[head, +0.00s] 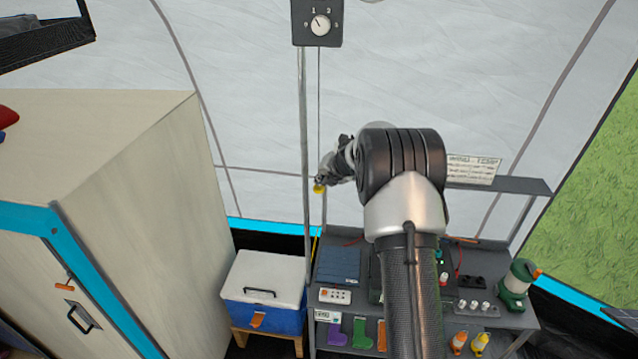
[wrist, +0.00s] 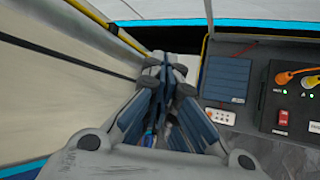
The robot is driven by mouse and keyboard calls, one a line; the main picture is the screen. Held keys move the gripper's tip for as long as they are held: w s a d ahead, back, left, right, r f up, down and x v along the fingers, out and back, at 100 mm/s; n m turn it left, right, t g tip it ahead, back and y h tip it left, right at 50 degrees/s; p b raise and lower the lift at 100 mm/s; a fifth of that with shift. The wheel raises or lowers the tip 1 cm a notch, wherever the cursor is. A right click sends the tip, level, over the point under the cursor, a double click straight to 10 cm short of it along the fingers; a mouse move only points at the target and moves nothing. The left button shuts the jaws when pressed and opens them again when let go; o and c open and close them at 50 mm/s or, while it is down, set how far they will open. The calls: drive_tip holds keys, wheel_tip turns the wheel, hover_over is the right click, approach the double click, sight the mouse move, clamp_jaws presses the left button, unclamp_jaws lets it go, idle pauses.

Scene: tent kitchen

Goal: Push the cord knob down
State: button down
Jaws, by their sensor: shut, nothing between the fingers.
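A thin cord (head: 319,110) hangs straight down from a dark dial box (head: 318,24) marked with numbers, beside a grey pole. The small yellow cord knob (head: 319,188) is at my gripper's tip in the head view. My gripper (head: 324,176) is shut with nothing between its fingers; it overlaps the cord just above the knob. I cannot tell whether it touches the knob. In the wrist view the closed fingers (wrist: 166,68) point away from the camera, and I cannot make out the knob there.
A grey pole (head: 304,130) stands just left of the cord. A wooden cabinet (head: 170,200) is at left, a blue and white cooler (head: 264,290) below. A grey table (head: 510,312) with a lantern (head: 517,285) and a blue panel (wrist: 228,78) is behind my arm.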

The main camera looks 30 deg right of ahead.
idle(0.3)
wheel_tip(320, 180, up, 4)
drive_tip(key=p, duration=0.4)
drive_tip(key=shift+r+p, duration=0.1)
drive_tip(key=shift+p, duration=0.25)
drive_tip(key=shift+r+p, duration=0.75)
drive_tip(key=shift+r, duration=0.15)
